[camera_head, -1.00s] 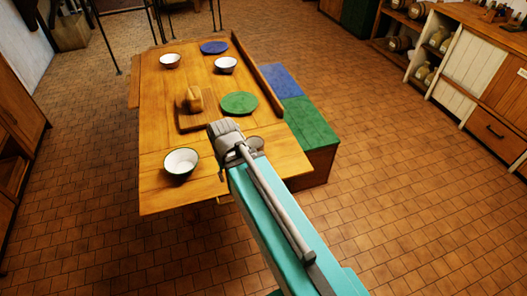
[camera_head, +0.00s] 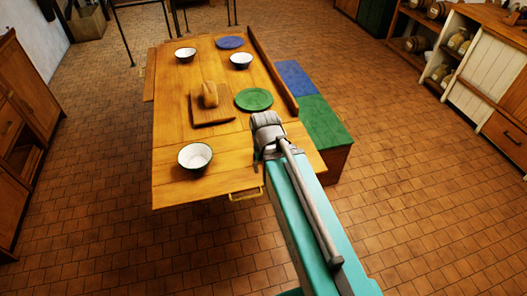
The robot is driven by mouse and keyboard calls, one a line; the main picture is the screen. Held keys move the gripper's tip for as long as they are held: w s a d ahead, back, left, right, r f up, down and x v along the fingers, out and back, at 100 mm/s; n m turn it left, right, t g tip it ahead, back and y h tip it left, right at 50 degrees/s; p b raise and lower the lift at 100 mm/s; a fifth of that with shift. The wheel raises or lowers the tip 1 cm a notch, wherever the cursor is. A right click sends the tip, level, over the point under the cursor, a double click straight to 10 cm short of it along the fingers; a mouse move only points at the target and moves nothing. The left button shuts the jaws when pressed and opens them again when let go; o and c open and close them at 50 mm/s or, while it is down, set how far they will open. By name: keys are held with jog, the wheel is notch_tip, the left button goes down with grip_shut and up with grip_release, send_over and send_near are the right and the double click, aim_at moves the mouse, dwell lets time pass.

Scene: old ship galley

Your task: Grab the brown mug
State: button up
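I see no brown mug in the current view; my arm hides part of the table's near right side. The wooden table (camera_head: 172,184) stands ahead. On it are a white bowl (camera_head: 195,157) with a dark rim at the near left, a loaf of bread (camera_head: 210,95) on a wooden board (camera_head: 212,118), and a green plate (camera_head: 254,99). Two more bowls, (camera_head: 186,55) and (camera_head: 241,61), and a blue plate (camera_head: 230,43) are farther back. My grey arm joint lies over the table's near right part. My gripper cannot be made out.
A bench with a green cushion (camera_head: 323,121) and a blue cushion (camera_head: 296,78) stands along the table's right side. Wooden cabinets (camera_head: 20,115) are at left, and shelves with jars (camera_head: 440,72) at right. The tiled floor (camera_head: 420,190) is open on the right.

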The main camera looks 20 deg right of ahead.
jog(key=shift+o, duration=1.1)
jog(key=shift+w, duration=0.2)
jog(key=shift+o, duration=0.9)
jog(key=shift+n, duration=0.6)
jog(key=w, duration=0.1)
jog(key=w+d, duration=0.1)
jog(key=w+r+p, duration=0.1)
jog(key=w, duration=0.1)
jog(key=shift+d+r, duration=0.1)
jog(key=shift+d, duration=0.25)
jog(key=w+r+n+p, duration=0.2)
jog(key=w+n+p, duration=0.1)
jog(key=w, duration=0.8)
jog(key=shift+w+a+r+n, duration=0.15)
jog(key=shift+w+r+n, duration=0.25)
jog(key=shift+n, duration=0.4)
jog(key=shift+f, duration=0.15)
notch_tip(320, 180, down, 8)
jog(key=b, duration=0.8)
jog(key=shift+f+b, duration=0.2)
jog(key=shift+b, duration=0.15)
jog(key=f+b, duration=0.3)
jog(key=shift+d+f, duration=0.2)
jog(key=shift+d, duration=0.05)
jog(key=shift+f+b, duration=0.9)
jog(key=shift+b, duration=0.2)
